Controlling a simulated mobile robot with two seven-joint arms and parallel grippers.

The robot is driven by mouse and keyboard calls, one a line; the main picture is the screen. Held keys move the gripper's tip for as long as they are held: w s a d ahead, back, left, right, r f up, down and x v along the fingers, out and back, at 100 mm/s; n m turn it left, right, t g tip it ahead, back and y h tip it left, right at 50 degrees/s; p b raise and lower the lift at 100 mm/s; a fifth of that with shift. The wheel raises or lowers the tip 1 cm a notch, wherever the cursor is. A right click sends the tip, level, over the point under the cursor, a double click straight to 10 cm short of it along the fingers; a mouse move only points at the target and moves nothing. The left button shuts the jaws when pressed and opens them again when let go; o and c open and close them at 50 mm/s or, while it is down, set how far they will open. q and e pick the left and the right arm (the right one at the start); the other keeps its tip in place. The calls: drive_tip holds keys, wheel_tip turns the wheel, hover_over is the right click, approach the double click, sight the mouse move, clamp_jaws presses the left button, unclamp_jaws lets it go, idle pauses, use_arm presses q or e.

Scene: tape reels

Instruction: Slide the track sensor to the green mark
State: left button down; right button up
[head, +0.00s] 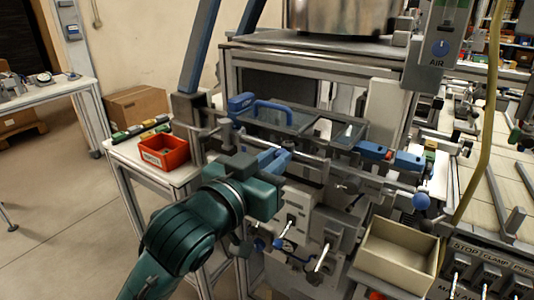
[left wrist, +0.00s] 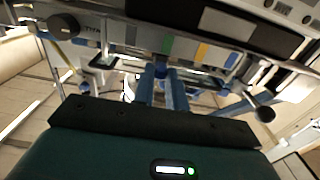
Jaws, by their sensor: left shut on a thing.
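My left gripper (head: 280,158) reaches in from the lower left to the rail (head: 325,165) on the front of the machine. Its blue fingers also show in the left wrist view (left wrist: 161,84). They are shut on a small part at the rail, which I take to be the track sensor; the fingers hide most of it. In the left wrist view a green mark (left wrist: 167,44) is on the strip just beyond the fingertips, with a yellow mark (left wrist: 201,52) to its right. The exact gap between sensor and green mark cannot be told. My right gripper is not in view.
A red bin (head: 164,154) stands on a side table at left. A beige open box (head: 397,252) is at lower right. A blue handle (head: 273,107) is above the rail, and a blue ball knob (head: 421,201) is right of it. Several levers stick out below.

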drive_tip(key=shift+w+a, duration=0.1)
use_arm(q)
drive_tip(key=c, duration=1.4)
unclamp_jaws()
drive_tip(key=shift+a, duration=0.1)
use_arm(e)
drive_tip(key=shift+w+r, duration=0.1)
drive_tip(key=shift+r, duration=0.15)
